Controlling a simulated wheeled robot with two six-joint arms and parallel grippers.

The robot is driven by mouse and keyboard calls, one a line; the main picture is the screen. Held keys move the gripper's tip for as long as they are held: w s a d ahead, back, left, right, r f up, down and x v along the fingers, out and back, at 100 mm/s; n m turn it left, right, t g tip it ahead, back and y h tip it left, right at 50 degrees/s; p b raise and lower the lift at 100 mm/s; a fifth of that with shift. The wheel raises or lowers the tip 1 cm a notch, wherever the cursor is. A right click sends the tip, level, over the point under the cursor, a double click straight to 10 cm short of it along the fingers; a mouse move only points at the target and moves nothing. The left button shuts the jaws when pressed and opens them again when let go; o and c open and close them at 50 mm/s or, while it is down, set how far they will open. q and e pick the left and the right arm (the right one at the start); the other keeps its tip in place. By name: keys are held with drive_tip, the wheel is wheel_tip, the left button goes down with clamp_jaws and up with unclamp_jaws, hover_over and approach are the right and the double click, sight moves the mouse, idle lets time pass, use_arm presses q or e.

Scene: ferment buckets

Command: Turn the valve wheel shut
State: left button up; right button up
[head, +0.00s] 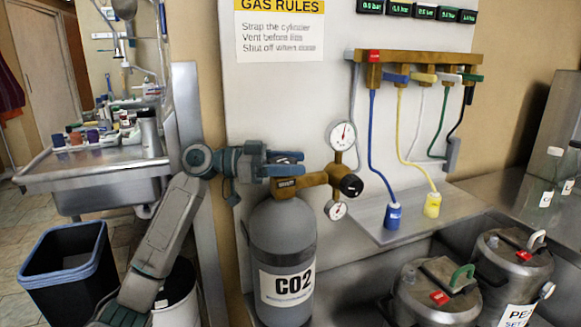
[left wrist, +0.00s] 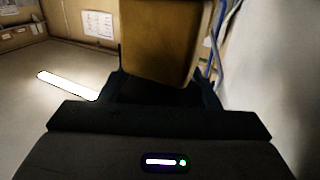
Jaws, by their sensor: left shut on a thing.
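The grey CO2 cylinder (head: 283,245) stands upright with a brass valve body (head: 290,187) on top. My left gripper (head: 288,167) reaches in from the left, level, at the top of this valve body. Its fingers are shut around the valve wheel, which they mostly hide. In the left wrist view, the brass body (left wrist: 165,40) fills the space just beyond the dark fingers (left wrist: 160,90), and the wheel is too dark to make out. How far the wheel is turned cannot be told. My right gripper is not in view.
A black knob (head: 350,185) and two gauges (head: 342,135) sit just right of the valve. Hoses hang from a brass manifold (head: 420,62). Steel kegs (head: 435,295) stand at lower right. A black bin (head: 68,270) and steel sink table (head: 95,170) are at left.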

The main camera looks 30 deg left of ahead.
sight(291, 160)
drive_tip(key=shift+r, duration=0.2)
use_arm(q)
drive_tip(key=o, duration=1)
drive_tip(key=shift+r, duration=0.4)
wheel_tip(291, 160, up, 3)
drive_tip(key=shift+f, duration=0.2)
drive_tip(key=s+d, duration=0.2)
drive_tip(key=s, duration=0.2)
drive_tip(key=s+d+r+b, duration=0.1)
drive_tip(key=s+d, duration=0.1)
drive_tip(key=s, duration=0.3)
drive_tip(key=s+d+b, duration=0.1)
drive_tip(key=s+d, duration=0.1)
drive_tip(key=s, duration=0.3)
drive_tip(key=shift+s+d+r, duration=0.25)
drive_tip(key=shift+d+r, duration=0.05)
drive_tip(key=shift+d, duration=0.05)
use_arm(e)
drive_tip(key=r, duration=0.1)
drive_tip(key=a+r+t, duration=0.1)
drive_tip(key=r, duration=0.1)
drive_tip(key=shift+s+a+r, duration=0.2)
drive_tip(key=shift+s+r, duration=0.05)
